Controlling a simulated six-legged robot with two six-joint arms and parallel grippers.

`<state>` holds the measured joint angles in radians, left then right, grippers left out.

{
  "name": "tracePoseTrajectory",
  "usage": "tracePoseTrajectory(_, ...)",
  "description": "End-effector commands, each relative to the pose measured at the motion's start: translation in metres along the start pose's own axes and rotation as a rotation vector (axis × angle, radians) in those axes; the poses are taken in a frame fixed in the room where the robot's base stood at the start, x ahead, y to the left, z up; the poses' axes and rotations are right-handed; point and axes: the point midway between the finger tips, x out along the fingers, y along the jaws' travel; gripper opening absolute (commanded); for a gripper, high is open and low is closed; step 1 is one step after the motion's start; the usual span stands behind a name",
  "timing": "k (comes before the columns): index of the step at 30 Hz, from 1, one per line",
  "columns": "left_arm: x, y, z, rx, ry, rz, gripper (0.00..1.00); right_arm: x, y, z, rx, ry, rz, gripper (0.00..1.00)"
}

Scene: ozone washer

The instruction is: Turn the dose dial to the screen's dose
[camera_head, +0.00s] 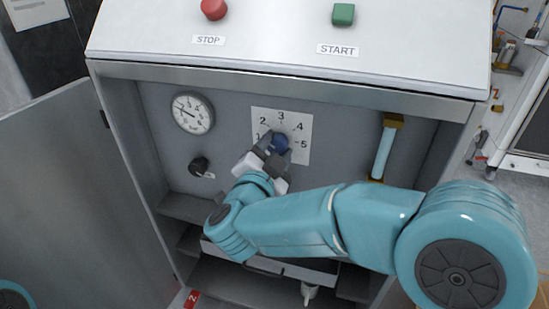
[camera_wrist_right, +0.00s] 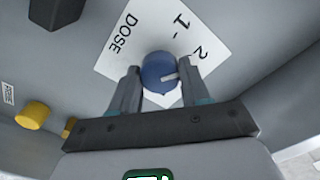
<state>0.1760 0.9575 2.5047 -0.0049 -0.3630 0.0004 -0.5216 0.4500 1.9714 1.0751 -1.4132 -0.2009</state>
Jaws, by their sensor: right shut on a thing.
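The blue dose dial (camera_head: 280,143) sits on a white numbered plate (camera_head: 304,118) inside the open cabinet; numbers 1 to 5 show around it. My right gripper (camera_head: 271,148) reaches it from below and is shut on it. In the right wrist view the dial (camera_wrist_right: 159,72) is between the two fingers of my right gripper (camera_wrist_right: 158,80). The screen with the dose is not seen. My left gripper is out of view.
A pressure gauge (camera_head: 192,112) and a black knob (camera_head: 200,166) are left of the plate. A light-blue tube (camera_head: 383,150) with brass ends is at the right. A red STOP button (camera_head: 214,9) and green START button (camera_head: 343,14) sit on top. An open door (camera_head: 60,190) stands left.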

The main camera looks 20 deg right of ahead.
Motion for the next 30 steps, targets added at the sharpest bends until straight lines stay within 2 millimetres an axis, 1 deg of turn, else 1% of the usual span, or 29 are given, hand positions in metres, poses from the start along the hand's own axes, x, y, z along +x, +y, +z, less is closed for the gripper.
tracePoseTrajectory(1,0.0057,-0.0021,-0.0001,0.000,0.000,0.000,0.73,0.0004,0.0016,0.0013,0.027,0.002,0.000,0.16)
tracePoseTrajectory(9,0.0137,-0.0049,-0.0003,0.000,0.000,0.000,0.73,0.0006,0.0003,-0.0002,0.125,0.002,0.000,0.16)
tracePoseTrajectory(26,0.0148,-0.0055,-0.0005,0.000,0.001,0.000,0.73,0.0008,-0.0009,-0.0016,0.150,0.003,-0.001,0.16)
tracePoseTrajectory(27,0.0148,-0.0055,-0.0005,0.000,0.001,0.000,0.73,0.0008,-0.0008,-0.0015,0.150,0.003,-0.001,0.59)
tracePoseTrajectory(28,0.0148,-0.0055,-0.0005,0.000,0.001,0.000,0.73,0.0007,-0.0008,-0.0015,0.150,0.002,0.000,0.69)
tracePoseTrajectory(29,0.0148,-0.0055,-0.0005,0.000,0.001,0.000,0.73,0.0007,-0.0007,-0.0014,0.150,0.002,0.000,0.72)
tracePoseTrajectory(30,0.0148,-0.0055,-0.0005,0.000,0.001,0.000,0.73,0.0006,-0.0006,-0.0012,0.149,0.002,0.000,0.72)
